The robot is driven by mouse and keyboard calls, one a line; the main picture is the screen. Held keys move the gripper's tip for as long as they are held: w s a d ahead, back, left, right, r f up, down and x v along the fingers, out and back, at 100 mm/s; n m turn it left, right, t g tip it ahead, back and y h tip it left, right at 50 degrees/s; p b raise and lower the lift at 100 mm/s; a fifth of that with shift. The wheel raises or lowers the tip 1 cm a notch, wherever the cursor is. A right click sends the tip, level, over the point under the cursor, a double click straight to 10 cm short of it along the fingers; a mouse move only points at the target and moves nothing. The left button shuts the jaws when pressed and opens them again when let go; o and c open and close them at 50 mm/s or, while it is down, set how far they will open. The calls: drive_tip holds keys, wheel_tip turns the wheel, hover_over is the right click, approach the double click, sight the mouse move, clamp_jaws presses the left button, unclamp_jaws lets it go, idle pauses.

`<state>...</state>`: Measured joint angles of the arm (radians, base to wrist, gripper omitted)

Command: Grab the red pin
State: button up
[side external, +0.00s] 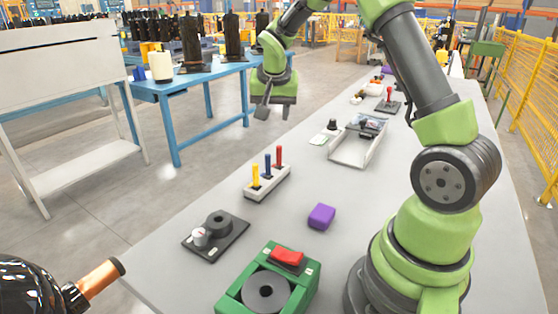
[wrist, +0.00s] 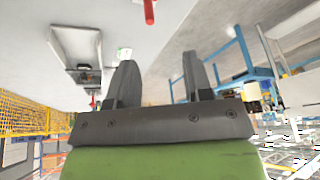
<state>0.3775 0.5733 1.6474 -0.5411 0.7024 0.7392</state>
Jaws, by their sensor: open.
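The red pin (side external: 279,156) stands upright at the right end of a light holder block (side external: 268,183) on the grey table. A blue pin (side external: 267,165) and a yellow pin (side external: 255,174) stand beside it in the same block. My gripper (side external: 263,112) is open and empty, well above the table and beyond the pins, apart from them. In the wrist view the two fingers of my gripper (wrist: 158,72) are spread with nothing between them. A red rod (wrist: 149,12), probably the red pin, shows at the top edge there, its upper part cut off.
A purple block (side external: 321,217) lies right of the holder. A dark plate with a round part (side external: 232,236) and a green fixture (side external: 304,284) are nearer. A grey tray (side external: 347,151) stands farther back. The table between holder and tray is mostly clear.

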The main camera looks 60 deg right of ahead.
sight(279, 146)
drive_tip(key=shift+m+g+h, duration=0.3)
drive_tip(key=shift+m+g, duration=0.1)
drive_tip(key=shift+m, duration=0.1)
drive_tip(key=x, duration=0.3)
drive_tip(key=d+x, duration=0.1)
drive_tip(key=x, duration=0.7)
drive_tip(key=shift+s+d+r, duration=0.15)
drive_tip(key=shift+d+r, duration=0.1)
drive_tip(key=shift+r, duration=0.05)
drive_tip(key=x, duration=0.5)
drive_tip(key=shift+f, duration=0.35)
clamp_jaws()
